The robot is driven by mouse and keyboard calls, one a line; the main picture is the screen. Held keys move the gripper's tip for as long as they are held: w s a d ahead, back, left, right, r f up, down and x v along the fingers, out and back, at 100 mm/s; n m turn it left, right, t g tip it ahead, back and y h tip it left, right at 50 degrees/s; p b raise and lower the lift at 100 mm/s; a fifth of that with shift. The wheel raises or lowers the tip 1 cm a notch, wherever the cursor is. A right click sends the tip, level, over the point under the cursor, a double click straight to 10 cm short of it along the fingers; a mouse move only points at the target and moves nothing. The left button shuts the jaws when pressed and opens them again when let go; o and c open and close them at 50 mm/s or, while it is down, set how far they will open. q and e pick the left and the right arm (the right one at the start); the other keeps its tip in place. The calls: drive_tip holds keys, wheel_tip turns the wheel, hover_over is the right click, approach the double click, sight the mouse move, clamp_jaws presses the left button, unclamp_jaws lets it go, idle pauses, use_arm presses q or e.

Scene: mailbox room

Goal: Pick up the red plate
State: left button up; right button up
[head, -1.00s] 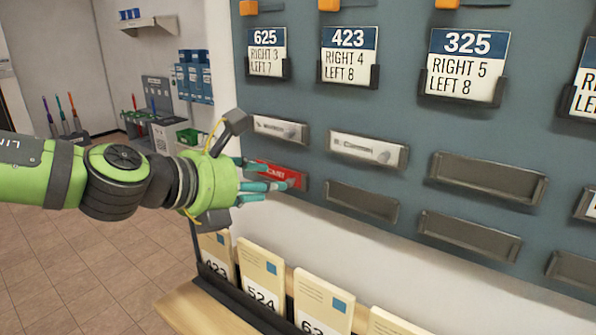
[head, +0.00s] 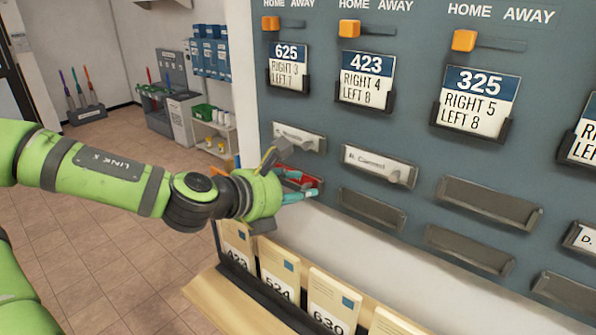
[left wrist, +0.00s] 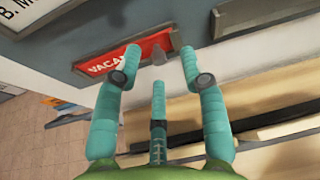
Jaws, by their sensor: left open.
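The red plate (head: 312,180) sits in a slot of the grey board, in the lower row under the 625 card. It is partly hidden by my left gripper's fingers in the head view. In the left wrist view the red plate (left wrist: 115,59) shows white lettering beginning "VACA" and a small grey knob at its right part. My left gripper (head: 300,186) has teal fingers, which are open around the plate's knob end. In the left wrist view the left gripper's fingertips (left wrist: 160,62) stand on either side of the knob, with a third finger below. My right gripper is not in view.
White name plates (head: 378,163) and empty dark slots (head: 372,208) share the board. Orange sliders (head: 349,29) and number cards (head: 367,77) are above. Envelopes (head: 334,303) stand in a rack on the wooden ledge (head: 215,300) below. Open tiled floor lies left.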

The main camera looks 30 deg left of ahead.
use_arm(q)
drive_tip(key=shift+w+f, duration=0.25)
drive_tip(key=shift+w, duration=0.3)
drive_tip(key=shift+d, duration=0.1)
clamp_jaws()
drive_tip(key=shift+r, duration=0.15)
